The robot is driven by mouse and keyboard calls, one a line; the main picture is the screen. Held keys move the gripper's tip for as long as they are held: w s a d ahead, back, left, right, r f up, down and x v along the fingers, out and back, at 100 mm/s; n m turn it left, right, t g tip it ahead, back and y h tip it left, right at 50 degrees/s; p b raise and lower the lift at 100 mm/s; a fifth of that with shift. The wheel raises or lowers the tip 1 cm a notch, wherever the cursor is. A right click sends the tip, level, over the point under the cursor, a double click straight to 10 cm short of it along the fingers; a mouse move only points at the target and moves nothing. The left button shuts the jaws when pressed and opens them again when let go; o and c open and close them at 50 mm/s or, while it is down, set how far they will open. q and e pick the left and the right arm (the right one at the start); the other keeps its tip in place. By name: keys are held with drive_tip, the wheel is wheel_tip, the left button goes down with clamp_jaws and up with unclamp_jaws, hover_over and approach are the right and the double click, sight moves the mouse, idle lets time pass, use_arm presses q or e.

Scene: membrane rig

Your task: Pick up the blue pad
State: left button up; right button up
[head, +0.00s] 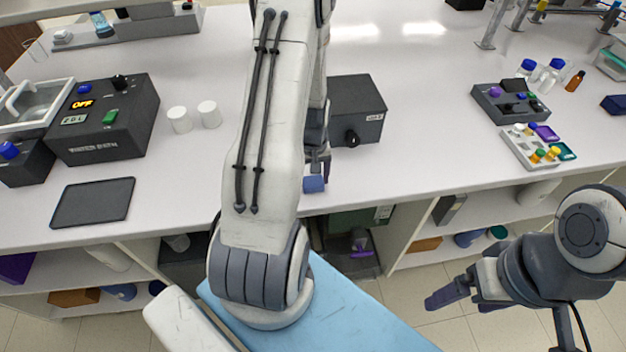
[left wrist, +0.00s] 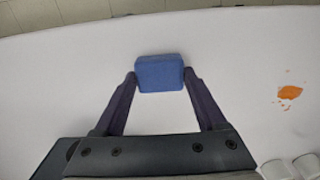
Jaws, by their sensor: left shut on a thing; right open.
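The blue pad (head: 313,184) is near the front edge of the white counter in the head view. In the left wrist view the blue pad (left wrist: 160,72) sits between the two fingertips, one at each side. My left gripper (head: 317,168) is shut on it; the gripper is partly hidden behind its own arm in the head view. Whether the pad touches the counter or is just above it, I cannot tell. My right gripper (head: 458,301) is open and empty, low in front of the counter at right.
A water bath (head: 100,120) and a dark flat plate (head: 93,202) are at left. Two white cups (head: 194,117) stand right of the bath. A dark box (head: 356,110) is behind my left gripper. An orange spill (left wrist: 290,92) lies on the counter.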

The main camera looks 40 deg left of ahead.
sight(316, 181)
use_arm(q)
drive_tip(key=shift+r, duration=0.45)
drive_tip(key=r, duration=0.1)
drive_tip(key=r+b, duration=0.1)
drive_tip(key=r, duration=0.1)
drive_tip(key=shift+w+d+r+b, duration=0.15)
drive_tip(key=shift+d+r+b, duration=0.15)
drive_tip(key=shift+d, duration=0.1)
drive_tip(key=d+r+b, duration=0.1)
drive_tip(key=d+r, duration=0.2)
drive_tip(key=d, duration=0.2)
drive_tip(key=w+d+r+b, duration=0.1)
drive_tip(key=d+r, duration=0.2)
drive_tip(key=d, duration=0.3)
drive_tip(key=shift+r, duration=0.25)
drive_tip(key=shift+a, duration=0.1)
